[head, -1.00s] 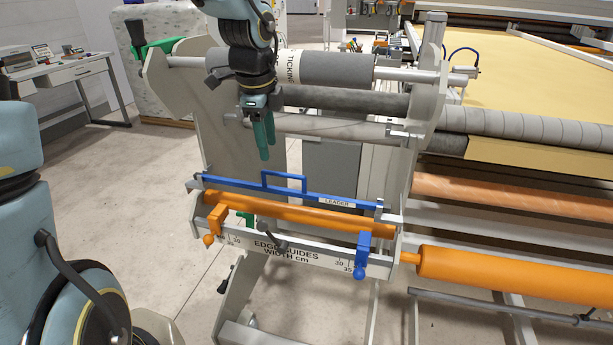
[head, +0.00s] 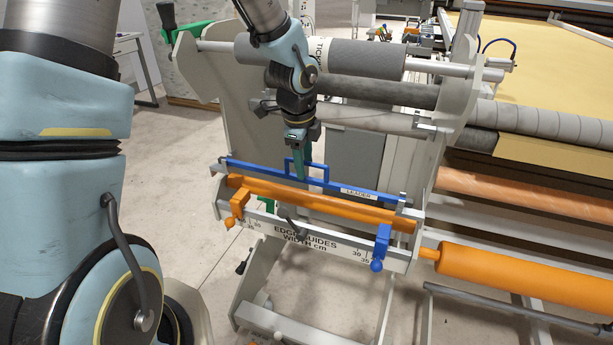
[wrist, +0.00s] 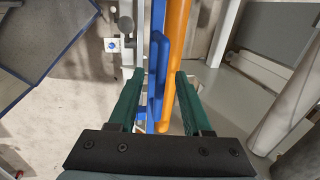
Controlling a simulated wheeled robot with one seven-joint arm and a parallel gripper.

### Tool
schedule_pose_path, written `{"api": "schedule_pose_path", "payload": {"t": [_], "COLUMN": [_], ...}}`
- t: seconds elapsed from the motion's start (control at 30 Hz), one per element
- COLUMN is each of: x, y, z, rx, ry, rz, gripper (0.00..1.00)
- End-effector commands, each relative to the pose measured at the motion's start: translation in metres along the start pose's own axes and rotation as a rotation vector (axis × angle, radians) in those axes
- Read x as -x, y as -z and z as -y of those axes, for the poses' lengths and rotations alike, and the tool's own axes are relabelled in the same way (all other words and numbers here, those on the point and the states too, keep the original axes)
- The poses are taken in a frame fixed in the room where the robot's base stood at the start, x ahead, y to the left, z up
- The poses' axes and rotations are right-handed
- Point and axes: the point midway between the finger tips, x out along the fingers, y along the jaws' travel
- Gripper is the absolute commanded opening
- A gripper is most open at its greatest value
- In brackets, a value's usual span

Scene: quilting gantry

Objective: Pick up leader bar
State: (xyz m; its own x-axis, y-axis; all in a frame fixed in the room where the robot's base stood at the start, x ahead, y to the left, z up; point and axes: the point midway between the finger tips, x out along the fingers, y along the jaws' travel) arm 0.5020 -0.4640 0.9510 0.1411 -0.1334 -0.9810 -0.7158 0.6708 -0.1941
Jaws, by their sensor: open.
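The blue leader bar (head: 338,190) lies across the front of the frame, just above and behind the orange roller. It has a raised blue handle loop in the middle and a white LEADER label. My gripper (head: 302,172), with green fingers, points down at the handle. In the wrist view the open fingers (wrist: 158,100) stand on either side of the blue handle (wrist: 160,75), with a gap to each side. The fingers are not closed on it. In the head view the fingertips overlap the handle's left part.
The orange roller (head: 320,205) runs close along the bar. Below it is the edge guide rail (head: 310,238) with an orange clamp (head: 239,203) and a blue clamp (head: 381,245). The grey ticking roll (head: 365,60) is above. Open floor lies to the left.

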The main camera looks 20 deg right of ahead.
Motion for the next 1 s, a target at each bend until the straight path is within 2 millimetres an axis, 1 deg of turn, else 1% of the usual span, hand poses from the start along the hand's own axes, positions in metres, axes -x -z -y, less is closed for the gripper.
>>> {"api": "schedule_pose_path", "payload": {"t": [0.1, 0.27, 0.37, 0.7, 0.73, 1.0], "x": [-0.0051, -0.0051, -0.0050, -0.0048, -0.0048, -0.0047], "y": [0.0002, 0.0000, 0.0000, -0.0001, -0.0001, -0.0001], "z": [-0.0001, 0.0001, 0.0001, 0.0001, 0.0001, 0.0001], "rx": [-0.001, 0.000, 0.000, 0.000, 0.000, 0.000], "ry": [0.000, 0.001, 0.001, 0.001, 0.001, 0.001], "rz": [0.000, 0.000, 0.000, 0.000, 0.000, 0.000], "gripper": [0.49, 0.49, 0.40, 0.02, 0.00, 0.00]}}
